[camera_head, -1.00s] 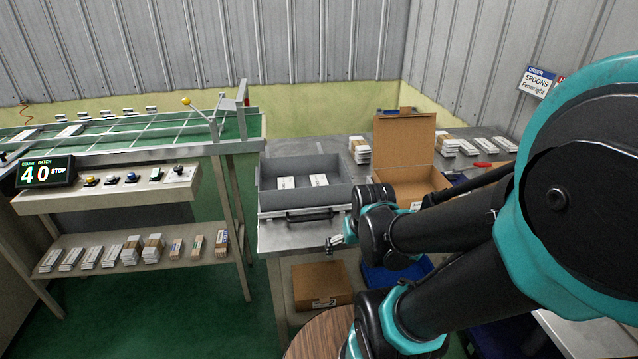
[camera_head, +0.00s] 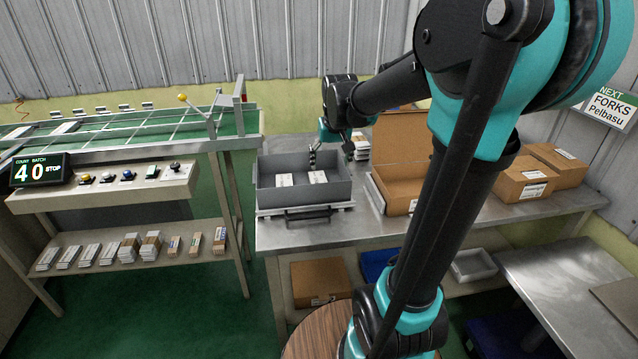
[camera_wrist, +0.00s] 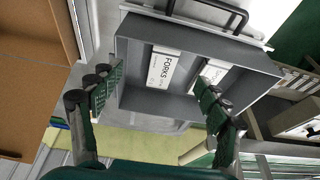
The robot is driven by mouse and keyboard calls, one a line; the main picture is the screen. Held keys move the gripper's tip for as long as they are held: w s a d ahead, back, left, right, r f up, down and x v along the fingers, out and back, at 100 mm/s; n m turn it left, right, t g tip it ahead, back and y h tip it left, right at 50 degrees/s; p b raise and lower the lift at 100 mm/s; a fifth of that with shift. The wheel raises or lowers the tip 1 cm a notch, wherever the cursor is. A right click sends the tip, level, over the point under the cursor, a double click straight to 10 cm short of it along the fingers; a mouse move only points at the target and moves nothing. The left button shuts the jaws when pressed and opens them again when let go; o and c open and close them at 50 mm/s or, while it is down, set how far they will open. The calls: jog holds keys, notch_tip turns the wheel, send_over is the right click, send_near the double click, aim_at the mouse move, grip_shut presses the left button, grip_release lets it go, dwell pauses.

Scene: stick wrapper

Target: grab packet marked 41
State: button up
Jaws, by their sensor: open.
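Two white packets lie apart in a grey tray (camera_head: 270,204) on the metal table. In the head view these are a left packet (camera_head: 284,180) and a right packet (camera_head: 318,177). In the wrist view one packet (camera_wrist: 163,69) reads "FORKS"; the other packet (camera_wrist: 214,74) is partly covered by a finger. I cannot read 41 on either. My gripper (camera_head: 313,158) is above the back of the tray near the right packet. In the wrist view my gripper (camera_wrist: 160,85) is open, its fingers spread, with nothing between them.
An open cardboard box (camera_head: 400,192) stands right of the tray. White packet bundles (camera_head: 361,147) sit behind. Closed boxes (camera_head: 522,180) are further right. A control panel (camera_head: 105,186) and a display (camera_head: 40,171) reading 40 are left. The tray's front handle (camera_head: 307,214) faces me.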

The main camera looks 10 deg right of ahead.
jog(key=w+r, duration=0.4)
jog(key=w, duration=0.2)
send_over(319, 181)
jog(key=s, duration=0.1)
jog(key=f, duration=1.1)
jog(key=shift+d+f, duration=0.15)
jog(key=shift+d, duration=0.15)
jog(key=shift+s+a+x, duration=0.1)
jog(key=shift+s+x, duration=0.05)
jog(key=shift+x, duration=0.75)
jog(key=shift+s+a+x, duration=0.1)
jog(key=shift+x, duration=0.85)
jog(key=shift+s+a+x, duration=0.1)
jog(key=shift+s+x, duration=0.05)
jog(key=shift+x, duration=0.75)
jog(key=shift+f, duration=0.15)
jog(key=c, duration=1.2)
